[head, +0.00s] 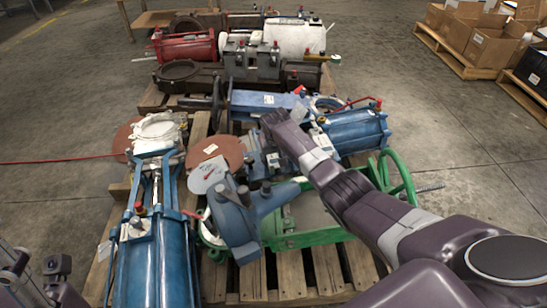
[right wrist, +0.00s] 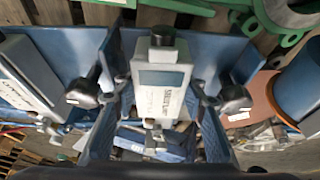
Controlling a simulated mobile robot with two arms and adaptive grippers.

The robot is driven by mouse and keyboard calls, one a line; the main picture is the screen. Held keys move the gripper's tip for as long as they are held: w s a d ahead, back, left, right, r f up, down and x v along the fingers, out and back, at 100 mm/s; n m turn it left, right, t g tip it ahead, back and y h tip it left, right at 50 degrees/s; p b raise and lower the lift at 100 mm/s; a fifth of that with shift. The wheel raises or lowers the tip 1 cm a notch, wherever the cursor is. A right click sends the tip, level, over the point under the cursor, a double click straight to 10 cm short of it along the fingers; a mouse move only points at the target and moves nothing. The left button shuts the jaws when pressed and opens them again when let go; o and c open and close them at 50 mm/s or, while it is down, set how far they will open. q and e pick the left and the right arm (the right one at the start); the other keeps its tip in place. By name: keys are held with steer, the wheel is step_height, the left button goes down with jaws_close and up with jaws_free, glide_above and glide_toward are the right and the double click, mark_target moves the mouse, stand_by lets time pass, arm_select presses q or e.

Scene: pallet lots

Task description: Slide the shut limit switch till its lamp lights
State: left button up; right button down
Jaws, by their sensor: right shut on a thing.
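My right gripper (head: 270,158) reaches over the blue valve gear in the middle of the pallet in the head view. In the right wrist view its two fingers (right wrist: 158,72) stand on either side of a pale grey-blue box with lettering, which looks like a limit switch (right wrist: 161,88), and it is shut on that box. A dark round cap (right wrist: 162,36) sits at the box's far end; no lit lamp shows. A second similar box (right wrist: 38,85) lies to the left. In the head view the hand hides the switch. Parts of my left arm show at the lower left; its jaws are unclear.
A blue cylinder actuator (head: 150,260) lies at the left, and a green frame with a handwheel (head: 400,175) is at the right, both on the wooden pallet (head: 290,275). A further pallet with a red cylinder (head: 185,47) stands behind.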

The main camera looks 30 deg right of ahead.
steer(key=shift+d, duration=0.15)
steer(key=c, duration=1.2)
jaws_free()
